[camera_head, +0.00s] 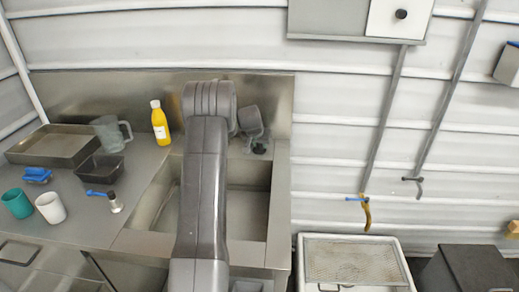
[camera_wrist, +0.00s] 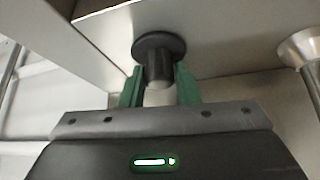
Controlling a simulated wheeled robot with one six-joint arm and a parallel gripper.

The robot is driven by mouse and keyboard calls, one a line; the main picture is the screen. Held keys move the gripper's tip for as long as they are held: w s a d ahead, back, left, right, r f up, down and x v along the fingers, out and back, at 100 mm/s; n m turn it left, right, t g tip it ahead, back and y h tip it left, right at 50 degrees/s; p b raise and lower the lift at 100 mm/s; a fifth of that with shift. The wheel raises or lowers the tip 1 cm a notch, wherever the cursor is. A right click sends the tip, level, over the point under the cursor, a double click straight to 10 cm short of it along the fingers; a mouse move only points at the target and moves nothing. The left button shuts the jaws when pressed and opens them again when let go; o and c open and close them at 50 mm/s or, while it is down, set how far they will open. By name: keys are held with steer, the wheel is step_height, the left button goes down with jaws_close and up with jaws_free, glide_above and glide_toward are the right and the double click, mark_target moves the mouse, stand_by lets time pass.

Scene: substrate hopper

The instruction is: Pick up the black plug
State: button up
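The black plug (camera_wrist: 160,48) is in the wrist view, with a wide round dark flange and a narrower stem pointing toward my gripper. Its flange is against or very near a pale metal surface. The green fingers of my gripper (camera_wrist: 160,88) are on either side of the stem, with a thin gap seeming to show at each side. In the head view, my gripper (camera_head: 258,145) is small and dark at the back of the sink, beside my arm. The plug cannot be made out there.
The sink (camera_head: 250,205) is partly hidden by my arm. A yellow bottle (camera_head: 160,124) stands left of the arm. A clear jug (camera_head: 108,135), metal tray (camera_head: 22,152) and cups are further left. A conical metal fitting (camera_wrist: 302,48) is right of the plug.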

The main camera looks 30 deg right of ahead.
jaws_close()
step_height(320, 180, up, 10)
steer(key=shift+r+b, duration=0.1)
steer(key=shift+b, duration=0.65)
